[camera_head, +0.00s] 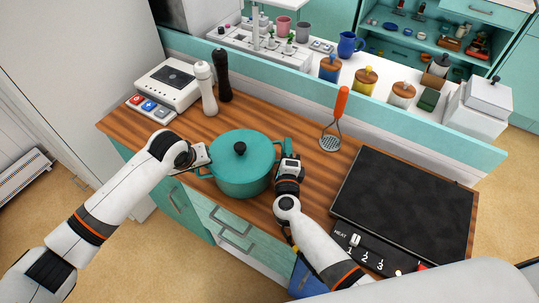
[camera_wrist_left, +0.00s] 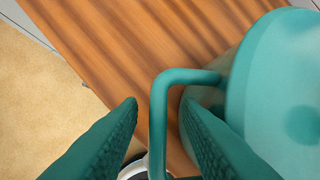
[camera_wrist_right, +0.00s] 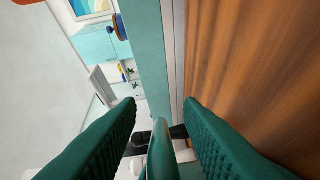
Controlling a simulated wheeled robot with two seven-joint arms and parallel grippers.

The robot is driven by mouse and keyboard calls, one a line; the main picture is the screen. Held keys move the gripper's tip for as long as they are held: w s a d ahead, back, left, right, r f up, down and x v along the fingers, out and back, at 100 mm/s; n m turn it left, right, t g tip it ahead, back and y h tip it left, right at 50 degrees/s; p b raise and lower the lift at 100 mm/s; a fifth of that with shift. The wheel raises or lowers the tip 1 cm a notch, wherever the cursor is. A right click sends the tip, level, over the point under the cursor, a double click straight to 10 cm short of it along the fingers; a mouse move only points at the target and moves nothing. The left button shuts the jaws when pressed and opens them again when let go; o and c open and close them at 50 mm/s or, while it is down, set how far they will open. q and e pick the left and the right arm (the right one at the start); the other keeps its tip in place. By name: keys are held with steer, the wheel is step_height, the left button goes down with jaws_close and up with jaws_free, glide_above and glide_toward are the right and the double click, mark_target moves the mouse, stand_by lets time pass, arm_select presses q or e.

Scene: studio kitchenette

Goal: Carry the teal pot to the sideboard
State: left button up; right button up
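The teal pot (camera_head: 240,172), lidded with a black knob, stands upright on the wooden counter (camera_head: 185,128). My left gripper (camera_head: 200,156) is at its left handle. In the left wrist view that handle (camera_wrist_left: 158,120) passes between the parted fingers (camera_wrist_left: 160,106), with gaps showing. My right gripper (camera_head: 287,165) is at the pot's right side. In the right wrist view a teal bar, apparently the right handle (camera_wrist_right: 161,155), lies between the parted fingers (camera_wrist_right: 159,104). I cannot tell which piece of furniture is the sideboard.
A white pepper mill (camera_head: 206,88) and a black one (camera_head: 221,75) stand behind the pot. A teal ledge (camera_head: 300,95) runs behind the counter. Canisters (camera_head: 366,82) stand beyond it.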

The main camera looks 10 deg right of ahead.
steer(key=shift+s, duration=0.25)
arm_select(q)
steer(key=v, duration=1.1)
steer(key=shift+s+r, duration=0.2)
steer(key=shift+r, duration=0.05)
arm_select(e)
steer(key=v, duration=1.1)
steer(key=shift+s+a+f, duration=0.1)
steer(key=shift+s, duration=0.2)
arm_select(q)
steer(key=shift+a, duration=0.1)
